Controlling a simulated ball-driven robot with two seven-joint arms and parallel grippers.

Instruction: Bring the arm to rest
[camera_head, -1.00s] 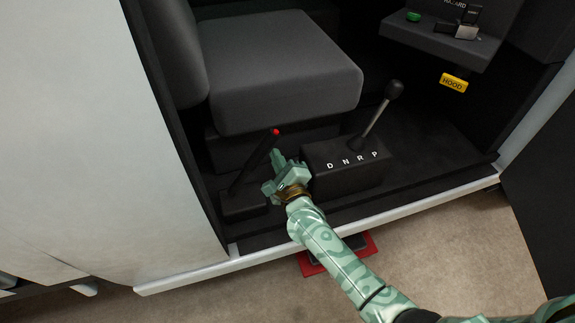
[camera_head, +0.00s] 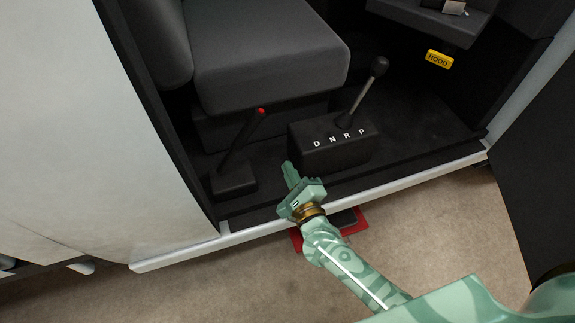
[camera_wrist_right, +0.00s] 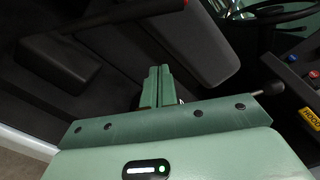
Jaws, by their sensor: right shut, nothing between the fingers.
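My right gripper (camera_head: 291,174) is shut and empty. In the head view it hangs over the door sill, in front of the gear selector box and to the right of the red-tipped lever. In the right wrist view its two fingers (camera_wrist_right: 156,87) lie together with nothing between them. The red-tipped lever (camera_head: 240,137) stands tilted on its black base, apart from the gripper. The gear shifter (camera_head: 361,92) rises from the box marked D N R P (camera_head: 332,149). My left gripper is not in view.
The dark seat (camera_head: 265,55) is behind the levers. A white door sill (camera_head: 350,203) runs below the gripper. A red-edged item (camera_head: 297,240) lies on the ground, partly hidden by my arm. A yellow HOOD handle (camera_head: 439,59) is at upper right. The ground (camera_head: 200,290) in front is clear.

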